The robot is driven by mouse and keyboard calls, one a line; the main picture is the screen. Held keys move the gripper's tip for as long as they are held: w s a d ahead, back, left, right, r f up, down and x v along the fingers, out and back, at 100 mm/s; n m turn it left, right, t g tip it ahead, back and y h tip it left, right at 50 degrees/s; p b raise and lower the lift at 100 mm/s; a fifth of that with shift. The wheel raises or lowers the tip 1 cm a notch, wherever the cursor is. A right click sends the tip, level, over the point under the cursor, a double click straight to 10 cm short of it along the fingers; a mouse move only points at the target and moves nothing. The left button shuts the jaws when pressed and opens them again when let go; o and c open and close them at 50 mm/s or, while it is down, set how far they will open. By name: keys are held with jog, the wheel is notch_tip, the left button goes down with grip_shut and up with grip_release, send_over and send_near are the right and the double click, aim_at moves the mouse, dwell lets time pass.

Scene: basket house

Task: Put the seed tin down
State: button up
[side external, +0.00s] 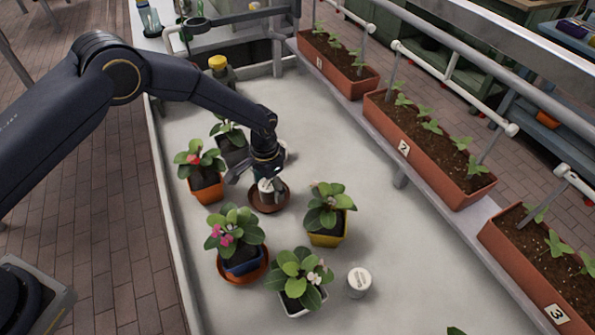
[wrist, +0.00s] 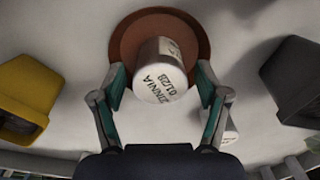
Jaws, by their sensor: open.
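The white seed tin (wrist: 162,72), labelled "ZINNIA 01/28", is between the fingers of my gripper (wrist: 161,88). The tin appears to stand on a round terracotta saucer (wrist: 122,42), with the saucer's rim showing around its far side. In the side external view, the tin (side external: 266,186) is partly hidden by my gripper (side external: 262,182), which points down over the saucer (side external: 281,202). The fingers are open, one on each side of the tin. Whether either finger touches it is hard to tell.
Another white tin (side external: 359,282) stands on the pale bench near the front. A yellow pot (side external: 327,238), an orange pot (side external: 207,192), a blue pot (side external: 243,266) and a white pot (side external: 303,304) hold plants nearby. A dark pot (wrist: 292,82) stands close on the other side.

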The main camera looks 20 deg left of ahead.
jog(key=a+r, duration=0.2)
jog(key=r, duration=0.8)
jog(key=a+r, duration=0.2)
jog(key=r, duration=0.8)
jog(key=s+a+r+n+t, duration=0.3)
jog(key=s+a+r, duration=0.6)
jog(key=r, duration=0.4)
jog(key=s+a+r+n+t, duration=0.1)
jog(key=s+a, duration=0.3)
jog(key=s, duration=0.5)
jog(key=s+a+r+n+t, duration=0.1)
jog(key=s+a, duration=0.3)
jog(key=s, duration=0.5)
jog(key=shift+a+r, duration=0.15)
jog(key=shift+r, duration=0.15)
